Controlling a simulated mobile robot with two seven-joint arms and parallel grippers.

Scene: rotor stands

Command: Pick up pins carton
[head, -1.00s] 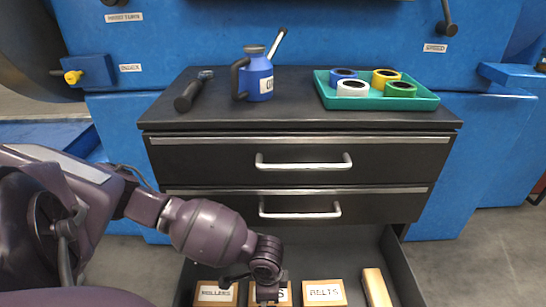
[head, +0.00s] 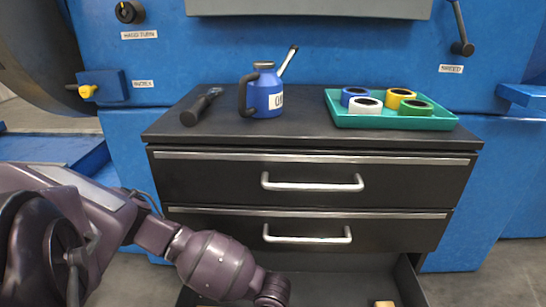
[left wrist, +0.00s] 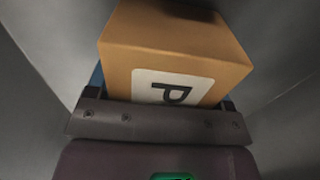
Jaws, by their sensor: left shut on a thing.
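The pins carton (left wrist: 175,50), an orange-brown box, fills the middle of the left wrist view. Its white label shows a large "P"; the rest of the label is hidden. My left gripper (left wrist: 160,92) is shut on the carton, with a finger at each side of it. In the head view my left arm reaches down to the bottom edge, so the gripper and the carton are out of that picture. My right gripper is in neither view.
The lowest drawer (head: 345,288) is open, with the edges of other cartons (head: 384,303) just showing. Two shut drawers with handles (head: 312,184) are above it. On the cabinet top (head: 310,138) are a blue oil can (head: 262,95), a dark tool (head: 201,107) and a teal tray (head: 395,122) of rolls.

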